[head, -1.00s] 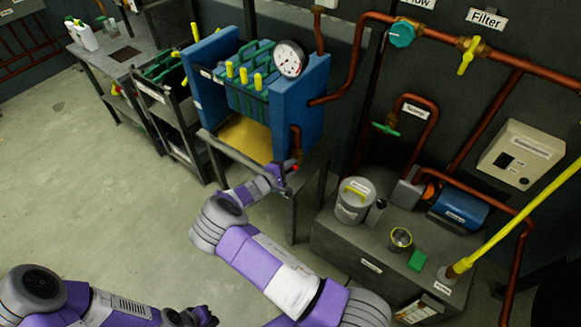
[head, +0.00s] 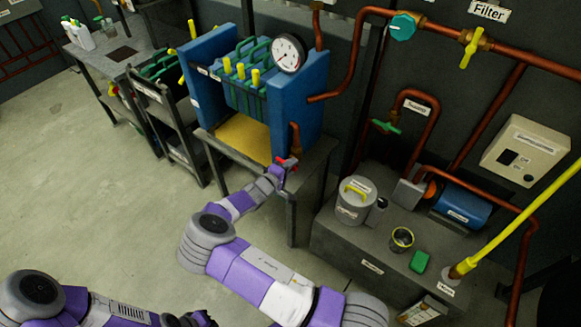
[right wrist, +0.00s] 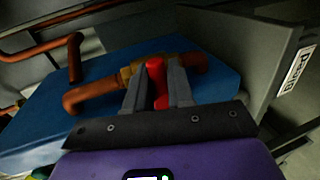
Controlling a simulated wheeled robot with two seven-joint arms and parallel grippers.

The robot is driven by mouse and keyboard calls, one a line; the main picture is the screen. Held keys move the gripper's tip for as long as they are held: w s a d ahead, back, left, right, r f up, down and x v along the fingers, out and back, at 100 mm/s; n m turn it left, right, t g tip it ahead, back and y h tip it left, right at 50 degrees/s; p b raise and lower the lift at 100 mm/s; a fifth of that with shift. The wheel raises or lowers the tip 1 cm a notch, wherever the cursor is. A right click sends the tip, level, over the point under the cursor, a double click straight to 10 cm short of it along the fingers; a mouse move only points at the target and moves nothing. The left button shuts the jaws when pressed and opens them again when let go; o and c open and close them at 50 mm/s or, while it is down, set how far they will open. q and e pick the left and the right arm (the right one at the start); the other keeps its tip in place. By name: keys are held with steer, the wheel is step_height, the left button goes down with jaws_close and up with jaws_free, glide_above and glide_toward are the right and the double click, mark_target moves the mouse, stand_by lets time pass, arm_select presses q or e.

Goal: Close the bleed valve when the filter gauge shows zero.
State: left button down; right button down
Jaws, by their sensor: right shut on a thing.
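The bleed valve's red handle (head: 287,161) sits on the copper pipe at the filter press's lower front corner. In the right wrist view the red handle (right wrist: 156,84) stands between the two grey fingers, before a brass valve body (right wrist: 130,73). My right gripper (head: 284,170) is shut on this handle. The filter gauge (head: 288,53) is a round white dial on top of the blue filter press (head: 291,105); its dark needle shows, but the numbers are too small to read. My left gripper (head: 195,319) is at the bottom edge, its fingers unclear.
A grey bench (head: 330,234) at right carries a lidded can (head: 353,207), a green block (head: 419,261) and a blue motor (head: 463,209). Copper pipes with a teal knob (head: 402,27) and a yellow valve handle (head: 470,48) run along the wall. The floor at left is clear.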

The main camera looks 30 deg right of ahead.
steer(key=shift+a, duration=0.1)
steer(key=c, duration=1.1)
jaws_free()
steer(key=shift+c, duration=0.2)
steer(key=p+v, duration=0.1)
steer(key=v, duration=0.6)
steer(key=shift+a+p, duration=0.25)
steer(key=shift+p, duration=0.05)
steer(key=shift+s, duration=0.1)
